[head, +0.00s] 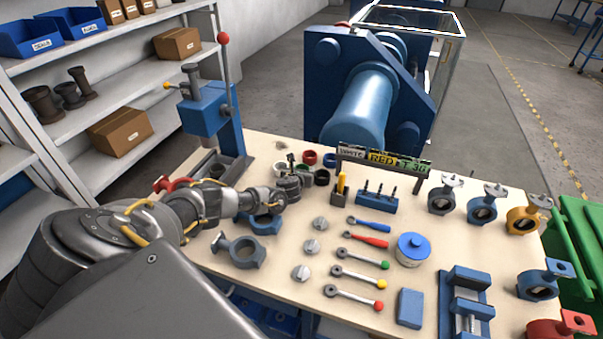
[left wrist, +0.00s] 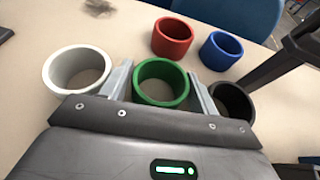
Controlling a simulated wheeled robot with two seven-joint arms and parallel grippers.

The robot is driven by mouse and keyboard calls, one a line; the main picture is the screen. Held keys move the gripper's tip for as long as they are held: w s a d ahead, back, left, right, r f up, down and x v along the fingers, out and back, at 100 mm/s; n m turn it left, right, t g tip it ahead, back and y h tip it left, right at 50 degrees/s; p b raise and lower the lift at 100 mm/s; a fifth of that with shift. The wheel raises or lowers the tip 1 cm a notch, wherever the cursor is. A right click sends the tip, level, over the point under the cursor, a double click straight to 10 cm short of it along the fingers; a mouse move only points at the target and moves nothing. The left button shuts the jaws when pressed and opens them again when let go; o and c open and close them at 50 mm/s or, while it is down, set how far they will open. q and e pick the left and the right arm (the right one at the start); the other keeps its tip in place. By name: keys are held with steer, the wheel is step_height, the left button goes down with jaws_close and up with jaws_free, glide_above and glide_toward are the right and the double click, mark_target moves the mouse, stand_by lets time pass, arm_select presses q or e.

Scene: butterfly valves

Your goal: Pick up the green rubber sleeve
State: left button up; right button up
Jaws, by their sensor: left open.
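The green rubber sleeve (left wrist: 162,68) stands upright on the table in the left wrist view, between the two fingers of my left gripper (left wrist: 160,88). The fingers are open, one on each side of it. I cannot tell whether they touch it. In the head view my left gripper (head: 293,178) is low over the back of the table and mostly hides the green sleeve. My right gripper is not in view.
A white sleeve (left wrist: 52,72) is left of the fingers and a black one (left wrist: 240,100) close on the right. Red (left wrist: 172,36) and blue (left wrist: 221,51) sleeves stand behind. A blue press (head: 207,115) stands at the table's back left. Tools and valves cover the right side.

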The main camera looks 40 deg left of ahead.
arm_select(q)
steer(key=c, duration=0.6)
